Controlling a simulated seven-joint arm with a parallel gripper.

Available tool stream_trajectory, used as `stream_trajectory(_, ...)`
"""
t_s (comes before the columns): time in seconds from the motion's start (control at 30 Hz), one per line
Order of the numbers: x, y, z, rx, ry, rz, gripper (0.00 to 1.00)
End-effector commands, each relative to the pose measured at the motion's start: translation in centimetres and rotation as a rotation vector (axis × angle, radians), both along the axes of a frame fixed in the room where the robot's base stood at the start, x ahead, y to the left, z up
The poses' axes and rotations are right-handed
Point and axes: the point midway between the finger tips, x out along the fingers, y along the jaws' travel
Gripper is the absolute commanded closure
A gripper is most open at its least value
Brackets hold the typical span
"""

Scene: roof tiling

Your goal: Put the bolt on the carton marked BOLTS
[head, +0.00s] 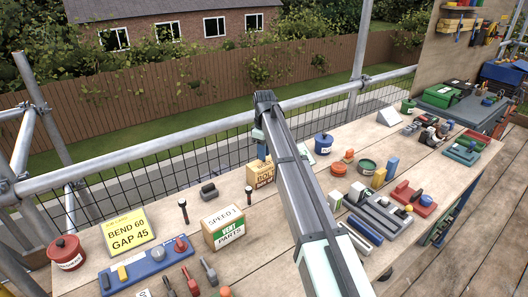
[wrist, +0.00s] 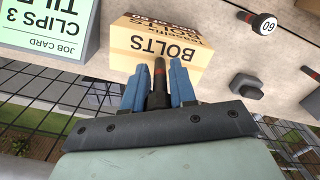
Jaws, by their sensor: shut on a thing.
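The carton marked BOLTS (head: 258,174) stands on the bench behind the white parts box in the head view, its right side partly covered by my arm. In the wrist view the carton (wrist: 165,48) is just ahead of my fingertips, with its lettering upside down. My gripper (wrist: 159,84) has blue fingers and is shut on a dark bolt (wrist: 158,94) with a red band. The bolt's end overlaps the carton's lower edge in this view; I cannot tell whether they touch. In the head view my gripper (head: 262,151) is over the carton, and the bolt cannot be made out.
A parts box (head: 224,228), standing dark pieces (head: 183,210) and a dark block (head: 208,190) are left of the carton. A yellow card (head: 129,232) stands further left. A blue pot (head: 323,143) is to the right. Mesh and a rail run behind the bench.

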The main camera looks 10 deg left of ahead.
Motion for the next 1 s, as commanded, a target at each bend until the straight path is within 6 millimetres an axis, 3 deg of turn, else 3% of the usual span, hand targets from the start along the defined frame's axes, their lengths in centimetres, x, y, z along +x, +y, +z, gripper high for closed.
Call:
stream_trajectory(0.33,0.0,0.0,-0.3,0.000,0.000,0.000,1.00)
stream_trajectory(0.37,0.0,0.0,-0.3,0.000,0.000,0.000,0.71)
stream_trajectory(0.6,0.0,0.0,-0.2,0.000,0.000,0.000,0.48)
stream_trajectory(1.0,0.1,0.0,0.8,0.000,-0.001,0.000,0.48)
